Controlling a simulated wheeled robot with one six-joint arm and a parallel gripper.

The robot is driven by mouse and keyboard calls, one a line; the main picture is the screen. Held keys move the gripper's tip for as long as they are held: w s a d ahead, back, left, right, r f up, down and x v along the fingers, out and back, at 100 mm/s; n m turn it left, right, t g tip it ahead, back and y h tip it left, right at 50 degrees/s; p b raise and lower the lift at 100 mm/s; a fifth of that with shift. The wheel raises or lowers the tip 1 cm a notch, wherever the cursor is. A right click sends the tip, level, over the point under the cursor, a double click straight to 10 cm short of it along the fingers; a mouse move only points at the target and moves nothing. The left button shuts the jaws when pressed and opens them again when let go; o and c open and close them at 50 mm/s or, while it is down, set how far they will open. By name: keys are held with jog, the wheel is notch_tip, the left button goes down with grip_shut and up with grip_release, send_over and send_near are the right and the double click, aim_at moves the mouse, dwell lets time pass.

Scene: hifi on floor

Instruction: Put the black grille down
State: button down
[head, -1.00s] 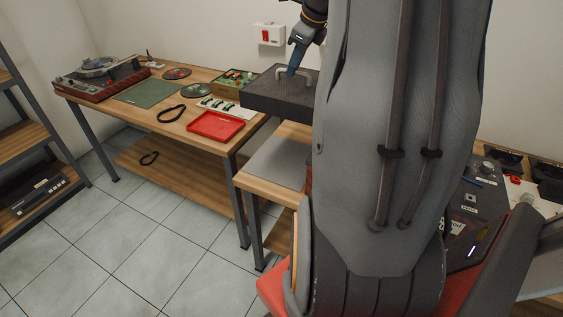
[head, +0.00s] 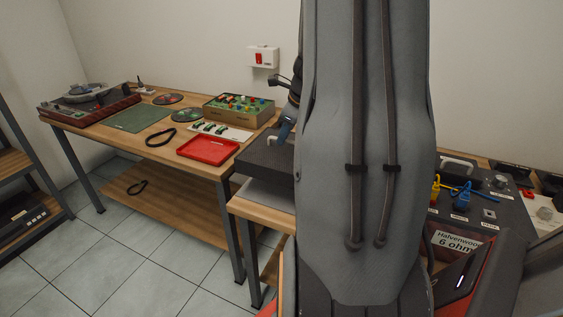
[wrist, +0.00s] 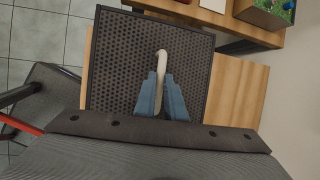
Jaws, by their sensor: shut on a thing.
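The black grille (wrist: 120,65) is a dark, perforated rectangular panel with a pale curved handle (wrist: 161,62). In the wrist view my gripper (wrist: 162,98) has its blue fingers shut on the handle. In the head view the grille (head: 262,158) is at the left of my arm, over the near bench with the grey mat (head: 262,196). It looks roughly level and close above the mat; I cannot tell whether it touches. My arm hides its right part. My gripper (head: 284,133) shows only partly there.
The left bench holds a red tray (head: 208,150), a green-edged parts box (head: 240,108), a black belt (head: 160,137) and a turntable (head: 90,100). Right of my arm is a dark panel (head: 480,215) with plugs and cables. Bare wood (wrist: 240,90) shows right of the grille.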

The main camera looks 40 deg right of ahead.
aim_at(283, 158)
notch_tip(283, 158, down, 9)
jog(key=shift+r+b, duration=0.1)
jog(key=shift+b, duration=0.65)
jog(key=c, duration=1.8)
grip_release()
jog(key=shift+a, duration=0.1)
